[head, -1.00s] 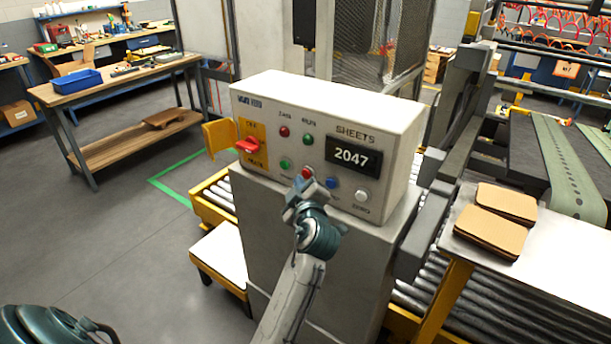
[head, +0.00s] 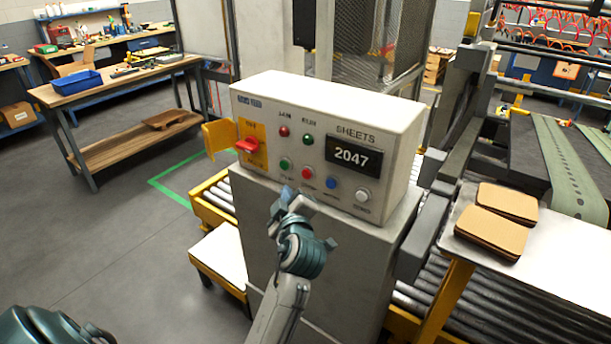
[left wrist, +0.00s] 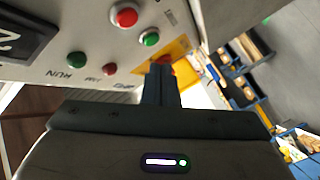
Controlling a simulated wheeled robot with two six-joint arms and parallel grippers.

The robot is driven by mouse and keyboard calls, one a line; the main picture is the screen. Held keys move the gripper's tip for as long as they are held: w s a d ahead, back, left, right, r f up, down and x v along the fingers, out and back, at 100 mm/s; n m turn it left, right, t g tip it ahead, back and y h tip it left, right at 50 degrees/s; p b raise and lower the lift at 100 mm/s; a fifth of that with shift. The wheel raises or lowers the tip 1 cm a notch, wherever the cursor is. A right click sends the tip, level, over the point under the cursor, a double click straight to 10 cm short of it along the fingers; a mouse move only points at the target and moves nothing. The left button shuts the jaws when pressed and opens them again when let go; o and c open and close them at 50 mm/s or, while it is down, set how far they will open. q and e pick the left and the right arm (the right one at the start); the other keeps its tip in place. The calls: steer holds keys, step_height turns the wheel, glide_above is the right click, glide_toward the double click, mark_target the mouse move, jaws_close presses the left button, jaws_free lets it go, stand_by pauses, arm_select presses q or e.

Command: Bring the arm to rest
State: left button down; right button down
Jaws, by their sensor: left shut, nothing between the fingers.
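My left gripper (head: 286,196) is shut and empty in the head view. It is in front of the control box (head: 240,99), a little below its row of buttons. The red button (head: 307,173) is now uncovered, up and right of the fingertips. In the left wrist view the shut fingers (left wrist: 161,82) point towards the box, with the red button (left wrist: 125,16) and a green button (left wrist: 150,38) beyond them. The fingers overlap the yellow plate (left wrist: 181,47) in that view. The counter display (head: 352,154) reads 2047. My right gripper is not in view.
The box stands on a grey pedestal (head: 335,250) close to my arm. A yellow-legged table (head: 565,257) with brown sheets (head: 492,232) and rollers (head: 465,300) are at the right. A workbench (head: 110,85) with a blue bin (head: 77,80) is back left. Open floor lies at left.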

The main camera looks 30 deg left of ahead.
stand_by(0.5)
